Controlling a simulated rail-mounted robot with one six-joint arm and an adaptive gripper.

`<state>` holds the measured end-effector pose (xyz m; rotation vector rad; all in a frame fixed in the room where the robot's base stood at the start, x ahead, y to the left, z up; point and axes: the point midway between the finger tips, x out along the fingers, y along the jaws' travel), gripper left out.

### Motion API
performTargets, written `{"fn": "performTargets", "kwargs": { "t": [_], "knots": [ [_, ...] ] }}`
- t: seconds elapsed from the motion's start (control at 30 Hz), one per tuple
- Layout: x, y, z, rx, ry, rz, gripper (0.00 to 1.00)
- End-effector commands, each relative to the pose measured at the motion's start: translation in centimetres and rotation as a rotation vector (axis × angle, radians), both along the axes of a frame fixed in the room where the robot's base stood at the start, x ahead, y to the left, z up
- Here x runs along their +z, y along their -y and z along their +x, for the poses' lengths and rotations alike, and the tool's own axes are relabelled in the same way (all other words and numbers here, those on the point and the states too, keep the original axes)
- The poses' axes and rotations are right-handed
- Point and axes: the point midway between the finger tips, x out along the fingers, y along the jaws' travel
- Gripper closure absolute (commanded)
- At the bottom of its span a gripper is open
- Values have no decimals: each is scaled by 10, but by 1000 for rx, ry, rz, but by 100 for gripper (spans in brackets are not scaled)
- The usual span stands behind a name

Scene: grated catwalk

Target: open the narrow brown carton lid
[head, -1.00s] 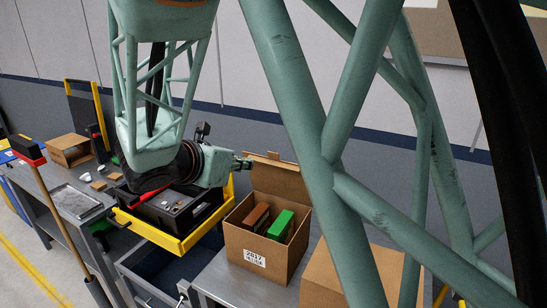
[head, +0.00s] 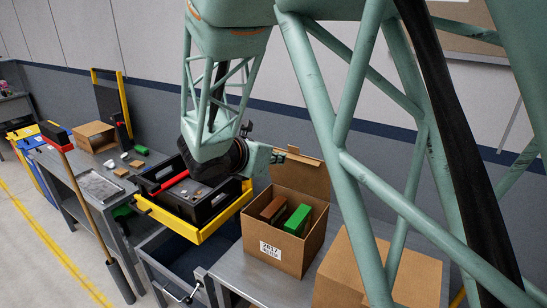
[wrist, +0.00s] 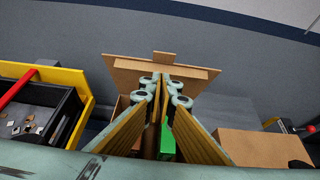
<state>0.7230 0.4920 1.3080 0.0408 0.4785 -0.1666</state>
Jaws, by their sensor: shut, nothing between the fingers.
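The brown carton (head: 268,248) stands on the grey bench with a printed white label on its front. Its lid (head: 312,180) is swung up and stands raised at the back edge, so the box is open. A brown block (head: 273,208) and a green block (head: 297,219) show inside. My gripper (head: 281,155) is at the left of the lid's upper part. In the wrist view my gripper (wrist: 165,76) has its fingers together and empty, in front of the lid (wrist: 118,72) with its small tab. I cannot tell whether they touch it.
A second brown carton (head: 343,272) stands to the right, partly behind my green frame. A black case in a yellow-edged tray (head: 197,236) lies to the left, above an open drawer (head: 170,258). A small open box (head: 94,136) is farther left. The wall is close behind.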

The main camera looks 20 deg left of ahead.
Motion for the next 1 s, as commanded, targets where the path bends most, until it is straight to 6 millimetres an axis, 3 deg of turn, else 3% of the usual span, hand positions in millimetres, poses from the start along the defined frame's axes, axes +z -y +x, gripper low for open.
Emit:
{"fn": "performTargets", "kwargs": {
  "t": [0.13,0.43,1.0],
  "knots": [
    [-10,3,18,0,-1,-1,100],
    [1,8,46,0,0,1,100],
    [3,9,54,1,-1,0,100]
  ]
}}
